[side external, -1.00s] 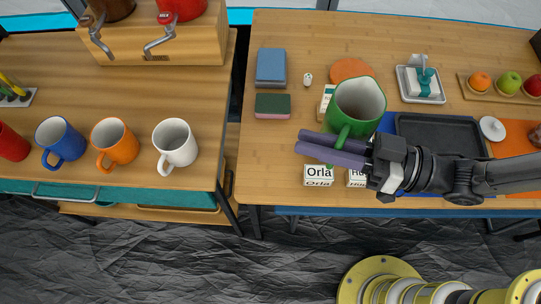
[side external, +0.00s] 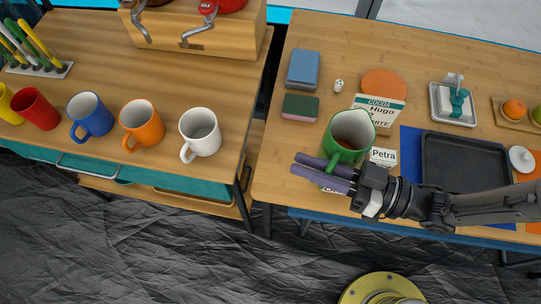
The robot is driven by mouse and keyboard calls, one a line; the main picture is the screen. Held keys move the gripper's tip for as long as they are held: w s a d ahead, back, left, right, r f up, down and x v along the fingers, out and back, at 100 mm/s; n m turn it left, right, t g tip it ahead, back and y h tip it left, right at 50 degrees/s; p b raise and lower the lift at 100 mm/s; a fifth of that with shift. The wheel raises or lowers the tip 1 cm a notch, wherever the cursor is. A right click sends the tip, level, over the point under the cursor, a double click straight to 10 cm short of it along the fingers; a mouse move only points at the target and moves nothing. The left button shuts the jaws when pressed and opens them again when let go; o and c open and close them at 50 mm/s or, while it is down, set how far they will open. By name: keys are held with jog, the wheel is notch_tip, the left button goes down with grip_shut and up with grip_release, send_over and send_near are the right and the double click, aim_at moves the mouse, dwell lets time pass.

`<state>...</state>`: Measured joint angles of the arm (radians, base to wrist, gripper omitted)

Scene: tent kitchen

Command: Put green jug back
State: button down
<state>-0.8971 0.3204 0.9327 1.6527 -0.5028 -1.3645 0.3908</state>
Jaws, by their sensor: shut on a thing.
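The green jug (side external: 348,137) is at the near left part of the right-hand table, and its mouth faces up toward the camera. Some brownish colour shows inside it. My gripper (side external: 298,164) is at the jug's near side, with its two purple fingers pointing left. It is shut on the jug's handle, which is largely hidden by the fingers. I cannot tell how high the jug is above the tabletop.
A dark tray (side external: 465,162) lies further right. Left of it are sponges (side external: 303,70). Several mugs (side external: 200,132) line the left table.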

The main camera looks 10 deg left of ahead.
jog(key=w+a+f, duration=0.5)
jog(key=a+f, duration=0.4)
jog(key=f, duration=0.2)
jog(key=shift+a, duration=0.15)
jog(key=shift+f, duration=0.2)
jog(key=c, duration=0.8)
grip_release()
jog(key=shift+f, duration=0.1)
jog(key=shift+c, duration=0.2)
jog(key=s+d, duration=0.2)
jog(key=d, duration=1)
jog(key=shift+s, duration=0.15)
